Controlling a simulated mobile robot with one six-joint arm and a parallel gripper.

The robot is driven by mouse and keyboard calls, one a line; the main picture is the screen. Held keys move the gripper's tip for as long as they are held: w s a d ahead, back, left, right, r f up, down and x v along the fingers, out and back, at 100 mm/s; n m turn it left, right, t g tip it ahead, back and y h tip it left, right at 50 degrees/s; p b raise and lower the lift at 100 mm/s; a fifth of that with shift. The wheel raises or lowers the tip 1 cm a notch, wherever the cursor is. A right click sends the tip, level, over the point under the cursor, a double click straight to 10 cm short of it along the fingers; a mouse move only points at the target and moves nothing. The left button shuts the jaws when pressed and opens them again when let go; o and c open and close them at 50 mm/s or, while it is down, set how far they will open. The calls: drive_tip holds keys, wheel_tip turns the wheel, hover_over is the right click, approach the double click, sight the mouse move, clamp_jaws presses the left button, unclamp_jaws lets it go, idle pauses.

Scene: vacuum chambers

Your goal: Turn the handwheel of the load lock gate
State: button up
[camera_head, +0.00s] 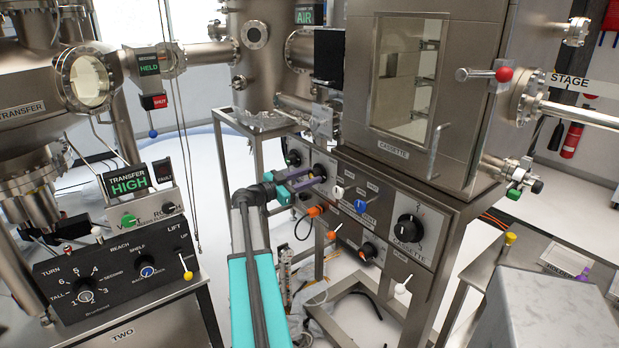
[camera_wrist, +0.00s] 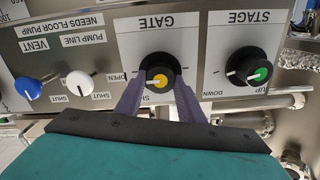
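The gate control is a round black knob with a yellow centre (camera_wrist: 157,80), under the upside-down GATE label in the wrist view. A pale pointer mark on it points left in that view. OPEN is printed to its left, and a partly hidden label starting SH is below. My gripper (camera_wrist: 160,88) has its two purple fingers apart, one on each side of the knob. I cannot tell whether they touch it. In the head view, my gripper (camera_head: 312,174) reaches the steel panel's upper left and mostly hides the knob.
The STAGE knob (camera_wrist: 250,70) is close on the right in the wrist view. The blue VENT knob (camera_wrist: 28,89) and white PUMP LINE knob (camera_wrist: 80,84) are on the left. In the head view, the cassette chamber (camera_head: 398,140) stands above the panel; a black control box (camera_head: 120,265) is left.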

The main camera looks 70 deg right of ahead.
drive_tip(key=c, duration=0.4)
drive_tip(key=shift+o, duration=0.2)
drive_tip(key=shift+s+d, duration=0.1)
drive_tip(key=shift+d, duration=0.2)
drive_tip(key=shift+a, duration=0.25)
drive_tip(key=shift+f, duration=0.15)
